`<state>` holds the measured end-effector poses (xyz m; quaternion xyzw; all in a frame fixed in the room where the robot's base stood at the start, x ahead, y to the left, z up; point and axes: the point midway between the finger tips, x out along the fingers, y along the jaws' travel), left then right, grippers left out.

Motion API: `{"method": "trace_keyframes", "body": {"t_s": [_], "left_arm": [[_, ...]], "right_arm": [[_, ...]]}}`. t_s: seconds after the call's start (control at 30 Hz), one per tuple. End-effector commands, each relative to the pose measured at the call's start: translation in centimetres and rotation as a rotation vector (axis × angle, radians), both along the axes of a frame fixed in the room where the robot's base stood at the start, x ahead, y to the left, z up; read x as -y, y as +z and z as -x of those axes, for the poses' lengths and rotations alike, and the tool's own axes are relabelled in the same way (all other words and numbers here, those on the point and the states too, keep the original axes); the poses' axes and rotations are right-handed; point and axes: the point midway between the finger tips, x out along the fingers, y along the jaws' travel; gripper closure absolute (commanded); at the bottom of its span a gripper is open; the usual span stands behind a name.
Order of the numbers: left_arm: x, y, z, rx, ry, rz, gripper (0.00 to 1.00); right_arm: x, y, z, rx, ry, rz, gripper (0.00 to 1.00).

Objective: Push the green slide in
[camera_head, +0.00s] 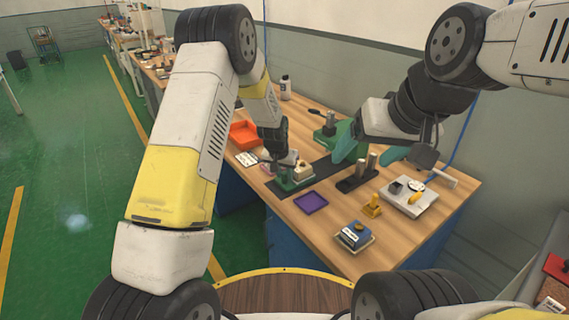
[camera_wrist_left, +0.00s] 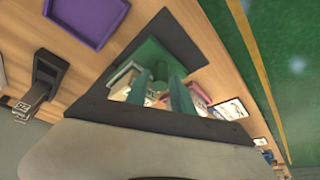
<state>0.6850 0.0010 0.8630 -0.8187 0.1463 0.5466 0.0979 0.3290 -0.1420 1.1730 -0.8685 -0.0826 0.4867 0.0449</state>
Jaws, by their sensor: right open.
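A green slide fixture (camera_head: 295,182) with a pale block on it sits on a dark mat on the wooden table. My left gripper (camera_head: 284,163) is down at this fixture, its fingers mostly hidden by the wrist. In the left wrist view, the green fixture (camera_wrist_left: 150,52) shows beyond two green fingers of my left gripper (camera_wrist_left: 163,88), with a green upright part between or just behind them. I cannot tell whether the fingers touch it. My right gripper (camera_head: 371,146) is open and empty above the table, its teal fingers wide apart.
A purple tray (camera_head: 311,202) lies in front of the fixture. A dark block with metal cylinders (camera_head: 357,180) stands to its right. A yellow part (camera_head: 372,206), a blue box (camera_head: 353,235) and a pale plate (camera_head: 424,200) are nearer the front right. An orange tray (camera_head: 244,135) is at the left.

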Motion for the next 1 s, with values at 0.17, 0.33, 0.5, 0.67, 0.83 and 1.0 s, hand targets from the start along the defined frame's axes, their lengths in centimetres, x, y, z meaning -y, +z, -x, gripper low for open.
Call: {"method": "trace_keyframes", "body": {"t_s": [0.17,0.33,0.5,0.67,0.83,1.0], "left_arm": [[0.04,-0.40,-0.12,-0.001,0.000,0.000,0.71],[0.03,-0.37,-0.11,-0.001,0.001,0.000,0.77],[0.03,-0.35,-0.09,-0.001,0.001,0.000,1.00],[0.02,-0.34,-0.09,-0.001,0.001,0.000,1.00],[0.03,-0.33,-0.09,-0.001,0.001,0.000,1.00],[0.03,-0.32,-0.08,-0.001,0.001,0.000,1.00]], "right_arm": [[0.00,0.00,0.00,0.000,0.000,0.000,0.24],[0.00,0.00,0.00,0.000,0.000,0.000,0.24],[0.00,0.00,0.00,0.000,0.000,0.000,0.24],[0.00,0.01,-0.01,0.000,0.000,0.000,0.24],[0.00,0.00,0.00,0.000,0.000,0.000,0.24],[0.00,0.00,0.00,0.000,0.000,0.000,0.24]]}}
